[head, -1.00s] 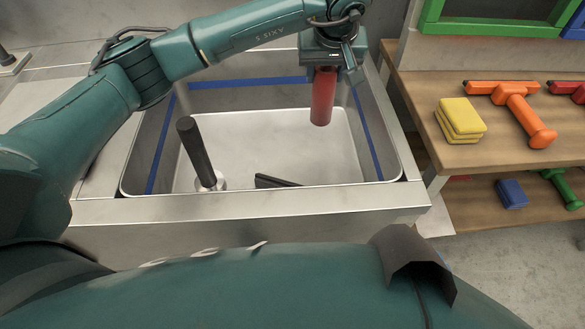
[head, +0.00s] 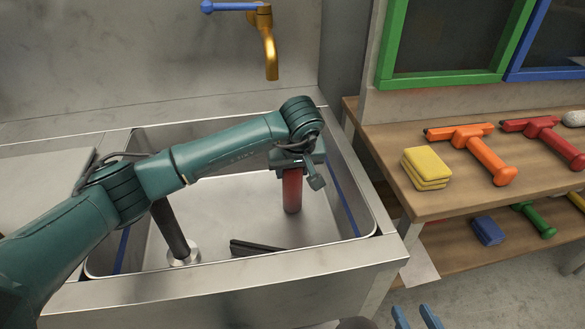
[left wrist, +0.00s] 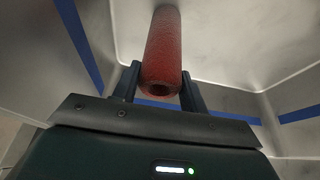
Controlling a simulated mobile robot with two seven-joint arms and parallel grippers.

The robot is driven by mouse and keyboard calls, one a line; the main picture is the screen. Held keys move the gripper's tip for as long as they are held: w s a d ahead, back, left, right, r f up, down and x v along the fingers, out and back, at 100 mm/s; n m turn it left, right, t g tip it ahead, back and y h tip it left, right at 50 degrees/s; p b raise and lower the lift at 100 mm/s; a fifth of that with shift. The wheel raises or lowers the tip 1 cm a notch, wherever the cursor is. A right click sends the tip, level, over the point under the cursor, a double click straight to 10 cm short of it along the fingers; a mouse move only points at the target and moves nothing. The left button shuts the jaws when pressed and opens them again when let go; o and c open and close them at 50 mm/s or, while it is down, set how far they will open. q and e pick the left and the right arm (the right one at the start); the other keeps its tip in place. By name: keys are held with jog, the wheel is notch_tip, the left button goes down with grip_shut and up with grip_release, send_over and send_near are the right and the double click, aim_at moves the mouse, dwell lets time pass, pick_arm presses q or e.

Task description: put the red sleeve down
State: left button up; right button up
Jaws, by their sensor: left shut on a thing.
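The red sleeve (head: 292,190) is a plain red tube, held upright inside the sink basin (head: 215,215), toward its right side. My left gripper (head: 295,167) is shut on its upper end from above. In the left wrist view the sleeve (left wrist: 163,50) sits between the two dark fingers of my gripper (left wrist: 158,88), with its open end toward the camera. Its lower end is at or close to the basin floor; I cannot tell whether it touches. My right gripper (head: 416,318) shows only as two blue fingertips at the bottom edge, apart and empty.
A dark-handled plunger-like tool (head: 172,232) and a flat black piece (head: 256,248) are in the basin, left of the sleeve. A brass tap (head: 269,45) hangs behind. A wooden shelf (head: 400,195) with yellow sponges (head: 427,168) and an orange tool (head: 480,150) stands right.

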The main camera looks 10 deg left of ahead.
pick_arm(q)
jog(key=shift+f, duration=0.1)
pick_arm(e)
jog(key=shift+f, duration=0.1)
pick_arm(q)
jog(key=o, duration=1.2)
jog(key=shift+o, duration=0.2)
pick_arm(e)
jog(key=shift+s+r, duration=0.1)
jog(key=shift+r, duration=0.15)
pick_arm(q)
jog(key=v, duration=1.2)
jog(key=shift+p, duration=0.35)
pick_arm(e)
jog(key=shift+a+f, duration=0.1)
jog(key=shift+f, duration=0.2)
